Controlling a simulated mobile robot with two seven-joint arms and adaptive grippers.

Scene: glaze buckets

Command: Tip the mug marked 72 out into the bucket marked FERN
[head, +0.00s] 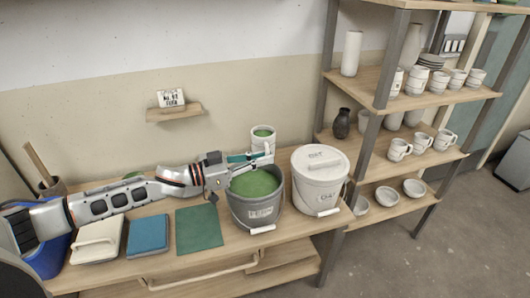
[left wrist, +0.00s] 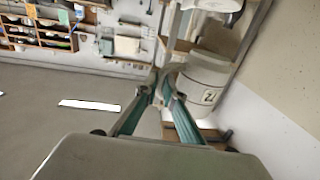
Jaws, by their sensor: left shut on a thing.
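The pale mug (head: 263,132) has green glaze inside and looks about upright, just above and behind the far rim of the bucket. My left gripper (head: 262,156) is shut on it, at its near side. In the left wrist view my fingertips (left wrist: 162,86) meet at the mug (left wrist: 204,72), probably on its handle; its dark mark is only partly readable. The grey bucket (head: 262,213), taken as FERN, stands open below, full of green glaze; its label is too small to read surely. My right gripper is not in view.
A lidded white bucket (head: 320,185) stands close right of the grey one. A green mat (head: 199,228), a blue-topped block (head: 148,235) and a pale block (head: 97,240) lie to the left. A small wall shelf (head: 174,112) holds a sign. Shelving (head: 437,97) with crockery stands right.

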